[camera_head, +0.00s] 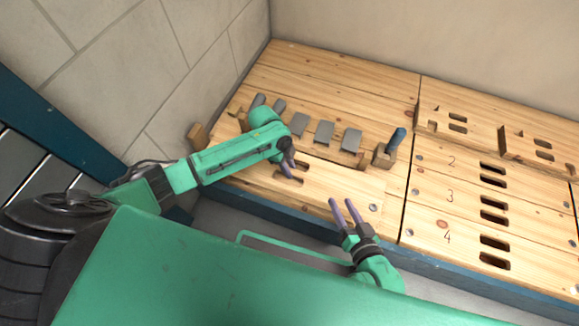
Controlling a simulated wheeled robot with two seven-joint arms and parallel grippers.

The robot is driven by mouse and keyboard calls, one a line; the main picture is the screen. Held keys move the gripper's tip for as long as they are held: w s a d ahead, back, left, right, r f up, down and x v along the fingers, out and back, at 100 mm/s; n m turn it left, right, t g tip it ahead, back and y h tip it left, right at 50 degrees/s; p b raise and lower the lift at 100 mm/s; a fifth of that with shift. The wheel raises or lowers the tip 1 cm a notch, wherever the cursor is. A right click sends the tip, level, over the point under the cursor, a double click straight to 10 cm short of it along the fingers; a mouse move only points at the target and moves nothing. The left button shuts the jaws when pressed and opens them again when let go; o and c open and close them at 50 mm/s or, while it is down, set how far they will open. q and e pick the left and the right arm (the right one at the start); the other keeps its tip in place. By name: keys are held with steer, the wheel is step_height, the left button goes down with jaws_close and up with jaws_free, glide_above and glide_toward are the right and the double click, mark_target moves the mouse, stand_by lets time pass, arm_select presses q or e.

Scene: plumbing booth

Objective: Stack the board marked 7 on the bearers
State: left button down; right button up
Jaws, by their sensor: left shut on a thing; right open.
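A pale wooden board (338,188) lies along the front edge of the left bench. My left gripper (291,168) is shut on it at its hand slot. Whatever number it bears is not readable, as my arm covers its left part. My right gripper (341,201) is open and empty, its purple fingers over or near the board's right front part; contact cannot be told. On the right bench lie boards marked 2 (469,164), 3 (468,198) and 4 (468,238). I cannot tell for certain which pieces are the bearers.
Several grey metal pieces (325,132) stand in a row behind the held board. A blue-handled tool (397,139) stands in a wooden block (384,155). A small wooden block (198,136) is at the left edge.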

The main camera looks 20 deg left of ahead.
arm_select(q)
steer(key=shift+r, duration=0.15)
steer(key=shift+f, duration=0.2)
steer(key=c, duration=0.6)
jaws_free()
steer(key=shift+f, duration=0.1)
